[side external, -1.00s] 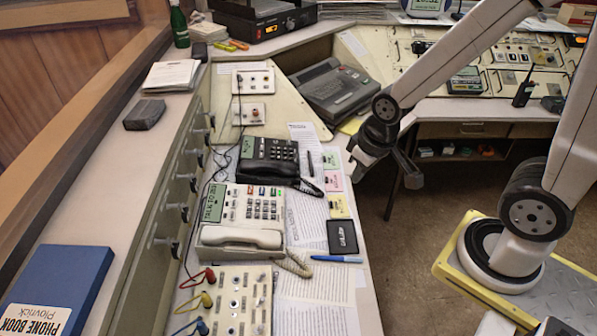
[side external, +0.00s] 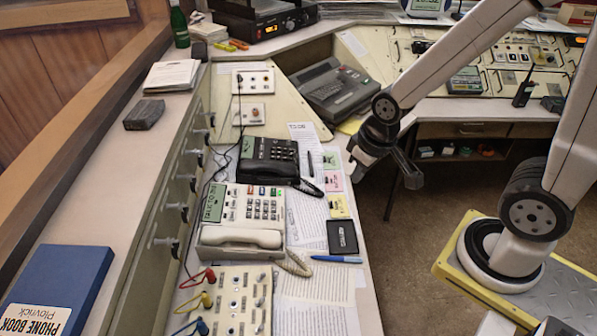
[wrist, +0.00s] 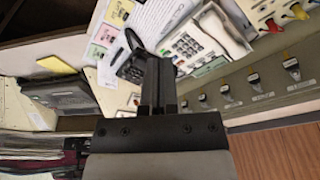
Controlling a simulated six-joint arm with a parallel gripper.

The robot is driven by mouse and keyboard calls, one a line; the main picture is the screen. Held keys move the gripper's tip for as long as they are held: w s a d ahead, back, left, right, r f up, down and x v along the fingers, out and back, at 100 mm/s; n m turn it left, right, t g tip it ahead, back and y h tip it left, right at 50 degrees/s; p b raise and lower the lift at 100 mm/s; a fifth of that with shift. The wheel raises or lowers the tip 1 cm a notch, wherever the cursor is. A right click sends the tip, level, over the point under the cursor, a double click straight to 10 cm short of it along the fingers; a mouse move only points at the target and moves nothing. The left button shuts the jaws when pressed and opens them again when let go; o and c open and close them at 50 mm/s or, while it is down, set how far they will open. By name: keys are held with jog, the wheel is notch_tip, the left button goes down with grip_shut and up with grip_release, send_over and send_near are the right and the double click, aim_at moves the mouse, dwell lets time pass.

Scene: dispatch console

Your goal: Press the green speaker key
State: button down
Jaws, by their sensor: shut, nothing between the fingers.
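The white desk phone (side external: 240,218) sits on the left counter, with a green-lit display, its handset across the front and a keypad (side external: 263,208). In the wrist view the phone (wrist: 205,40) is at the upper right. My gripper (side external: 353,177) is shut and empty, raised near the counter's right edge, behind and to the right of the white phone and apart from it. Its fingers (wrist: 158,70) partly cover the black phone in the wrist view.
A black phone (side external: 270,158) with a keypad stands just behind the white phone. Coloured notes (side external: 333,182), a black box (side external: 342,237) and a blue pen (side external: 336,259) lie to the right. A switch panel (side external: 230,300) with coloured plugs is in front.

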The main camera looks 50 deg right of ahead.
jog(key=w+d+f+n+t, duration=0.1)
jog(key=w+f+n+t, duration=0.3)
jog(key=w, duration=0.8)
jog(key=w+d+f+n+t, duration=0.1)
jog(key=w+f+n+t, duration=0.2)
jog(key=w+f, duration=0.5)
jog(key=shift+w+n+t, duration=0.4)
jog(key=shift+w, duration=1.8)
send_near(268, 187)
jog(key=shift+r+x, duration=0.25)
jog(key=shift+x, duration=1.95)
jog(key=shift+w+d+f, duration=0.15)
jog(key=shift+w, duration=0.05)
jog(key=shift+f, duration=0.25)
